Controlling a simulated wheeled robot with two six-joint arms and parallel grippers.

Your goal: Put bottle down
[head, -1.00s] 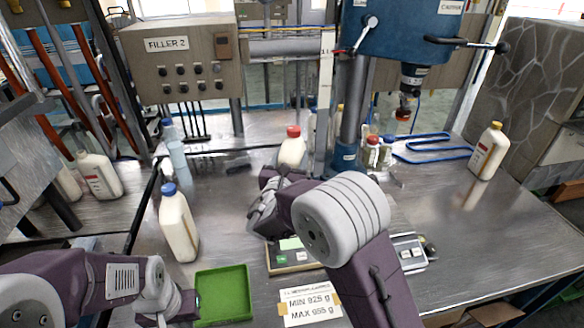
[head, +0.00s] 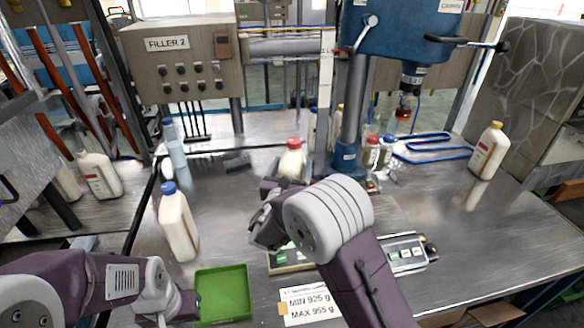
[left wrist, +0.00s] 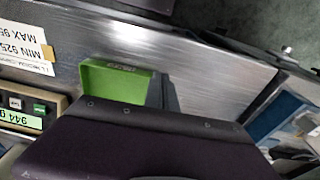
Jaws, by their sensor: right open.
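A white bottle with a red cap (head: 292,162) stands upright just behind my right gripper; its lower part is hidden, so I cannot tell what it rests on. My right gripper (head: 270,205) is open, in front of this bottle. The scale (head: 292,266) is partly covered by my right arm; its display reads 944 g in the left wrist view (left wrist: 22,117). My left gripper (head: 180,306) is beside the green tray (head: 222,294), and its fingers do not show clearly. The tray also shows in the left wrist view (left wrist: 112,80).
A blue-capped bottle (head: 178,225) stands left of my right gripper. A yellow-capped bottle (head: 489,151) stands at the right. A weight-limit card (head: 309,305) lies at the front edge. A blue machine column (head: 348,150) rises behind. The right of the table is mostly clear.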

